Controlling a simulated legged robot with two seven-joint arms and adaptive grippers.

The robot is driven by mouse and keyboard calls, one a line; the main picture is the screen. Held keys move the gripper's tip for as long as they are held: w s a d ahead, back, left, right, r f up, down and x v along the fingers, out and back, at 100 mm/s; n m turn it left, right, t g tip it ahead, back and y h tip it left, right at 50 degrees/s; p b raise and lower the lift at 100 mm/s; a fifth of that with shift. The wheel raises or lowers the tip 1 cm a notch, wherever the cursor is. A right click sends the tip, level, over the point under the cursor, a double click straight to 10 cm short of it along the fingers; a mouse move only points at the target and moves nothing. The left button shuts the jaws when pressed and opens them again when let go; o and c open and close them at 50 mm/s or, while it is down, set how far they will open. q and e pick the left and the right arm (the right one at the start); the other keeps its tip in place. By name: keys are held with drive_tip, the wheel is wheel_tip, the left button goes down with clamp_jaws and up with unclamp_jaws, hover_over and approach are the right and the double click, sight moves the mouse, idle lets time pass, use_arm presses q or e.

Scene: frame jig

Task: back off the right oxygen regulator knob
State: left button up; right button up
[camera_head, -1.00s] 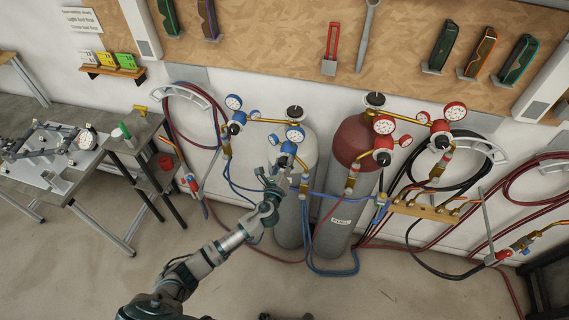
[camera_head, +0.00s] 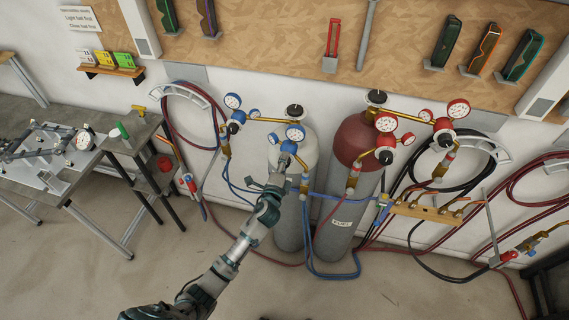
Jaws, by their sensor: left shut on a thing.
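The right oxygen regulator (camera_head: 295,132), with blue gauges, sits on the pale grey cylinder (camera_head: 290,222). My left gripper (camera_head: 285,161) reaches up from below and is shut on this knob. The fingers cover the knob's lower part, and the contact itself is small and partly hidden. The left oxygen regulator (camera_head: 234,126), also with blue gauges, is farther left and apart from the gripper. My right gripper cannot be made out.
A dark red fuel cylinder (camera_head: 356,139) with red-gauge regulators (camera_head: 385,155) stands close on the right. Blue hoses (camera_head: 335,272) and red hoses hang around the cylinders. A workbench (camera_head: 120,150) is at the left. The floor in front is mostly clear.

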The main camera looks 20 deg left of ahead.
use_arm(q)
drive_tip(key=n, duration=0.5)
drive_tip(key=shift+f, duration=0.3)
drive_tip(key=shift+f+n, duration=0.1)
drive_tip(key=shift+n, duration=1.2)
drive_tip(key=shift+f, duration=0.1)
drive_tip(key=o, duration=1)
drive_tip(key=shift+o, duration=0.7)
drive_tip(key=shift+r, duration=0.25)
drive_tip(key=s, duration=1.2)
drive_tip(key=shift+f, duration=0.15)
